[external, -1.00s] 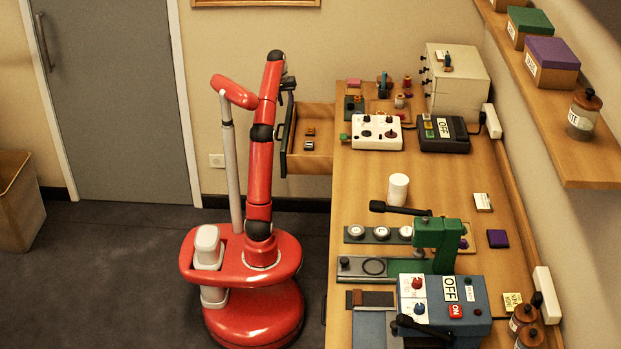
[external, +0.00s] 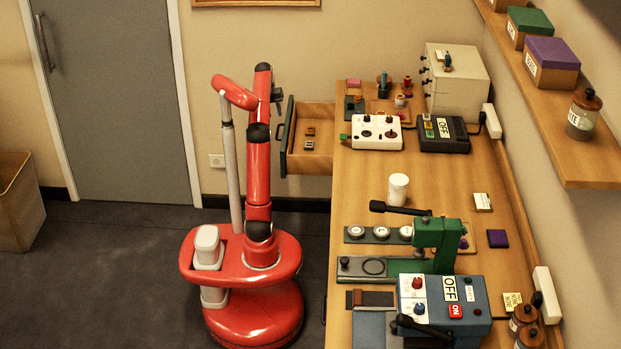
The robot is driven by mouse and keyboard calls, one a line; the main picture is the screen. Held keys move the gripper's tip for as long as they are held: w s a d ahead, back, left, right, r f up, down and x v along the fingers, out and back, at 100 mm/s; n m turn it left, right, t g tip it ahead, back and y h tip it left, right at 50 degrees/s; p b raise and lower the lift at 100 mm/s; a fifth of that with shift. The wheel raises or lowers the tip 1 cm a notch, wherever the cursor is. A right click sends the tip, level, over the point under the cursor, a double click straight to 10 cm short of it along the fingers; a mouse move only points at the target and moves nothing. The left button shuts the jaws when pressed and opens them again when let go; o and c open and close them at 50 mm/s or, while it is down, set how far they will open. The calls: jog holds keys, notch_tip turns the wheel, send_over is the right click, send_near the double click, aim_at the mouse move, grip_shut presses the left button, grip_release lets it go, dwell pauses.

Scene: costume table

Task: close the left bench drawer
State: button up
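The left bench drawer (external: 309,164) is pulled out from the far left end of the bench, toward the left of the picture. Its inside shows, with two small orange-and-dark items (external: 309,138) in it. Its dark front panel (external: 286,135) with a handle faces left. My gripper (external: 278,100) is a small dark shape at the top of my raised red arm, just left of the drawer front's far end. I cannot tell whether it touches the handle. Its fingers are too small and partly hidden to show whether they are open.
The bench top (external: 445,185) carries a white control box (external: 377,132), a black OFF box (external: 443,134), a white jar (external: 398,189) and a green press (external: 436,240). A wall shelf (external: 560,130) overhangs on the right.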

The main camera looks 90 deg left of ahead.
jog(key=f, duration=0.3)
jog(key=w+f+b, duration=0.1)
jog(key=f, duration=0.2)
jog(key=shift+w+f+b, duration=0.1)
jog(key=shift+f+b, duration=0.05)
jog(key=shift+b, duration=0.15)
grip_shut()
